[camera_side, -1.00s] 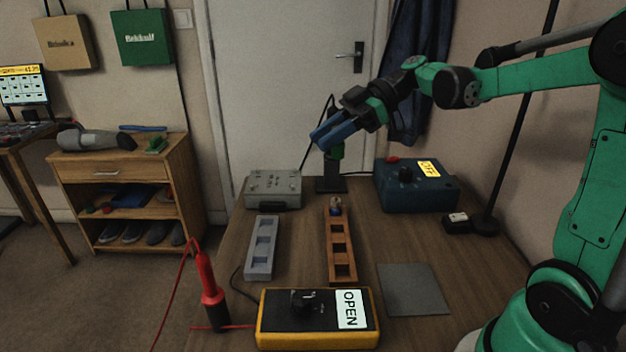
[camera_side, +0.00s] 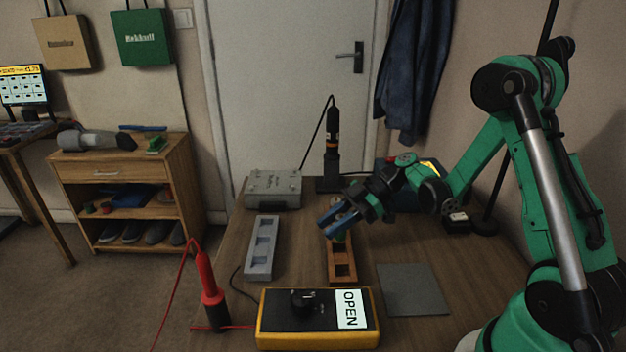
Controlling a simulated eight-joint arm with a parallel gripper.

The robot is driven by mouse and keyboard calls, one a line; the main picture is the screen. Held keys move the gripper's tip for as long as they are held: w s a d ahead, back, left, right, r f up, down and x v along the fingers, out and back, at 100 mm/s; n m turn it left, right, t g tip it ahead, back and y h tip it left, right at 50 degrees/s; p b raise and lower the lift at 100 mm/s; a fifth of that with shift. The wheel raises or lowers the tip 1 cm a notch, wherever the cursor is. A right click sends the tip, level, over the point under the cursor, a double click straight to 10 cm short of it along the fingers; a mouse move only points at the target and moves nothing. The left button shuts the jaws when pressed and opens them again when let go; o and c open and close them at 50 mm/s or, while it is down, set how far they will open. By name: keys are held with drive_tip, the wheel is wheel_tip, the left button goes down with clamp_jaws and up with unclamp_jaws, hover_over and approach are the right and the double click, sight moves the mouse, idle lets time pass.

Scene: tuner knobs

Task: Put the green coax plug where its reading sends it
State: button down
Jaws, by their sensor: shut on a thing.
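My gripper (camera_side: 329,222), with blue fingers, is shut over the brown rack (camera_side: 342,276) on the table. A small green part, the green coax plug (camera_side: 341,238), shows just under the fingers. Most of it is hidden, and I cannot tell if it is inside a slot or just above it. Another small plug (camera_side: 337,203) stands at the rack's far end, partly hidden by my gripper. The grey rack (camera_side: 261,249) to the left has empty slots. The yellow-edged meter (camera_side: 318,320) in front reads OPEN.
A black probe (camera_side: 332,140) stands upright in its holder behind the racks. A grey metal box (camera_side: 273,188) is at back left. The blue box at back right is mostly hidden by my arm. A red probe (camera_side: 208,280) stands at front left. A grey mat (camera_side: 412,290) is bare.

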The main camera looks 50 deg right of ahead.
sight(332, 250)
drive_tip(key=shift+f, duration=1.85)
drive_tip(key=c, duration=0.6)
unclamp_jaws()
drive_tip(key=shift+f, duration=0.15)
drive_tip(key=shift+c, duration=0.2)
